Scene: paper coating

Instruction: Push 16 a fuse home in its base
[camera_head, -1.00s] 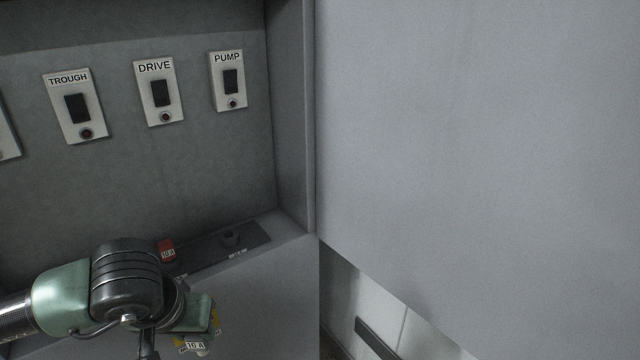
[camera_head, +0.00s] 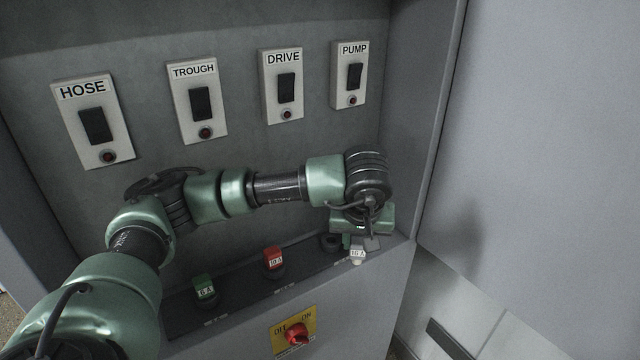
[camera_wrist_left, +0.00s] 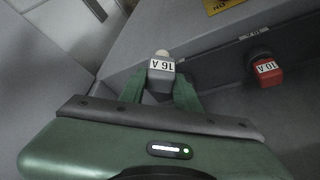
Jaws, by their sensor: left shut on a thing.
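The 16 A fuse (camera_head: 357,254) is a grey-white block with a pale tip and a "16 A" label. My left gripper (camera_head: 354,238) is shut on it near the right end of the dark fuse strip. The fuse also shows between the green fingers in the left wrist view (camera_wrist_left: 162,68). A dark round base (camera_head: 330,242) is partly visible just left of the fuse, and the fuse looks apart from it. The gripper hides part of this area, so the exact height is unclear. My right gripper is not in view.
A red 10 A fuse (camera_head: 273,259) and a green 6 A fuse (camera_head: 204,288) stand on the strip (camera_head: 240,295) to the left. A red rotary switch (camera_head: 297,334) is on the front panel. A cabinet side wall (camera_head: 425,130) rises close on the right.

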